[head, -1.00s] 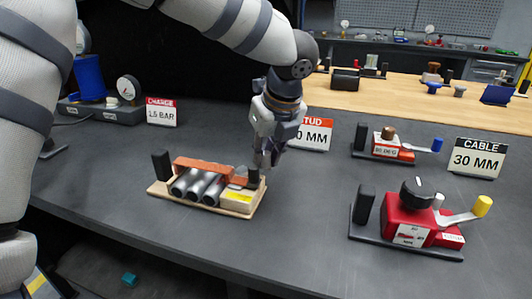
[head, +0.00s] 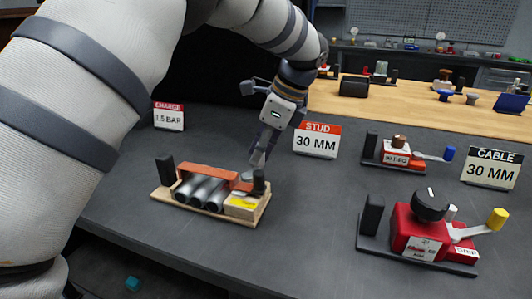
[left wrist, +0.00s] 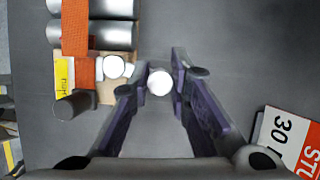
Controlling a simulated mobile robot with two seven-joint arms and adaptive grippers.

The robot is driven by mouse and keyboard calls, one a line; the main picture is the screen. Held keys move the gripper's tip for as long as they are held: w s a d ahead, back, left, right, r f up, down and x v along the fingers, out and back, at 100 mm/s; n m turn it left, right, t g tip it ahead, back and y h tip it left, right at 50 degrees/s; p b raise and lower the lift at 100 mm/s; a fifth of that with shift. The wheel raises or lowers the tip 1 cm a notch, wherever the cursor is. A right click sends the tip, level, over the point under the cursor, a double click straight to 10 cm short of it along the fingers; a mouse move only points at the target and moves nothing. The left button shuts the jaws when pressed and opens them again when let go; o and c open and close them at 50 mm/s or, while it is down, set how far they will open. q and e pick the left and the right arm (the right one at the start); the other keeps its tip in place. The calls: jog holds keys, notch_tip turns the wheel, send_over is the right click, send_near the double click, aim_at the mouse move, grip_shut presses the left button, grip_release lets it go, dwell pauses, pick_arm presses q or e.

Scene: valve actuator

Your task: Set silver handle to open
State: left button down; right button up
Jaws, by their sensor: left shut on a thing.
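The valve actuator (head: 185,211) sits on the dark table, a wooden base with silver cylinders, an orange bracket (head: 215,176) and a yellow label. My left gripper (head: 257,160) points down at its right end, by a dark post (head: 259,182). In the left wrist view, the round silver end of the handle (left wrist: 160,82) lies between the fingers of my left gripper (left wrist: 163,75). The gripper is shut on it. The silver shaft of the handle is mostly hidden behind the left finger. My right gripper is not in view.
A "STUD 30 MM" sign (head: 317,140) stands right of the gripper. A red device (head: 415,235) with a yellow-tipped lever stands at the right, a smaller one (head: 397,154) behind it. The table between the actuator and the red device is clear.

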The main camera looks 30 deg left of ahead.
pick_arm(q)
jog(key=shift+s+a+n+g, duration=0.15)
jog(key=shift+a+n+g, duration=0.4)
jog(key=shift+n, duration=0.65)
jog(key=shift+h, duration=0.3)
jog(key=c, duration=1.5)
grip_release()
jog(key=v, duration=1.2)
jog(key=shift+s, duration=0.1)
